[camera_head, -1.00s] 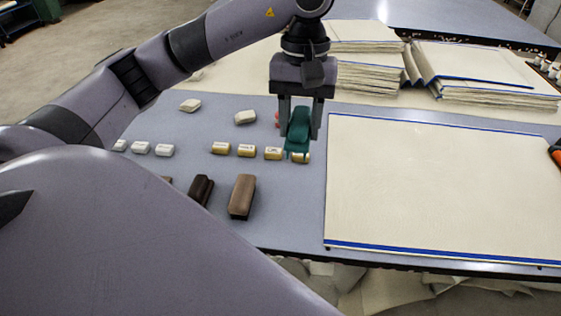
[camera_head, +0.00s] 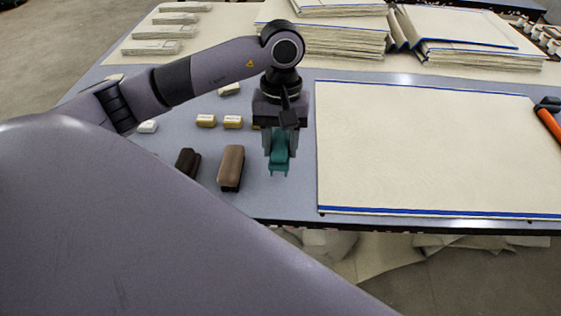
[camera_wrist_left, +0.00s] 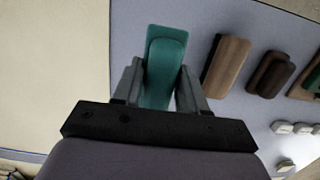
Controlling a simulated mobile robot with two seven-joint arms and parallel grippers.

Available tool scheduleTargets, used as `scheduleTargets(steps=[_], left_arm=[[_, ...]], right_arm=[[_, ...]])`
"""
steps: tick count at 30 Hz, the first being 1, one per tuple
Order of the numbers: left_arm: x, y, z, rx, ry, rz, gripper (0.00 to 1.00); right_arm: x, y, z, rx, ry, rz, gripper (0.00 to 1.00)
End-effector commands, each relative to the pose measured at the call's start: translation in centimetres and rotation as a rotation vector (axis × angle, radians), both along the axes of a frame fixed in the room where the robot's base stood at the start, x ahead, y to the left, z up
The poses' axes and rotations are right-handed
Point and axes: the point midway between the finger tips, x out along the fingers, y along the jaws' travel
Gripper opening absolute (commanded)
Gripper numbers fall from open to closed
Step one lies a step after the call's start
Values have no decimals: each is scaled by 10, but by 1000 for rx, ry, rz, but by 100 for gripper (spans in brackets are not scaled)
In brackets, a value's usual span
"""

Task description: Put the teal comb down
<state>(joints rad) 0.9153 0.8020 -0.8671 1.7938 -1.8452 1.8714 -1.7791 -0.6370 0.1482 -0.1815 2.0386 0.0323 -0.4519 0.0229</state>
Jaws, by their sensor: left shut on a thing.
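The teal comb (camera_head: 279,156) is in my left gripper (camera_head: 279,150), which is shut on it. The gripper points down over the blue-grey table top (camera_head: 290,195), between the brown block and the cream cloth. The left wrist view also shows the comb (camera_wrist_left: 165,62) between the two fingers (camera_wrist_left: 160,90). I cannot tell whether the comb touches the table. My right gripper is not in view.
A brown block (camera_head: 231,168) lies just left of the comb, with a darker block (camera_head: 188,162) beyond it. Small yellowish blocks (camera_head: 233,122) lie behind. A flat cream cloth (camera_head: 430,150) with blue edges is on the right. Bare table lies in front of the comb.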

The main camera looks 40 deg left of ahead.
Motion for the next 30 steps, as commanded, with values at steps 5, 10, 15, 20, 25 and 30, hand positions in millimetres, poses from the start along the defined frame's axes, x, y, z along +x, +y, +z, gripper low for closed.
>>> scheduleTargets(steps=[5, 10, 15, 20, 25, 30], left_arm=[[0, 0, -16, -1, -1, -1, 13], [0, 0, -34, -1, 2, 0, 13], [0, 0, -57, -1, 1, 0, 13], [0, 0, -58, -1, -2, -1, 13], [0, 0, -61, 0, -1, -1, 13], [0, 0, -61, 0, -1, -1, 67]], right_arm=[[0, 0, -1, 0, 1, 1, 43], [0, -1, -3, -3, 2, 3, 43], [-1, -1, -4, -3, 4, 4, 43], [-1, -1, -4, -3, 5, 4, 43], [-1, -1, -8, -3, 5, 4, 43], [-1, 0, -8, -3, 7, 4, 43]])
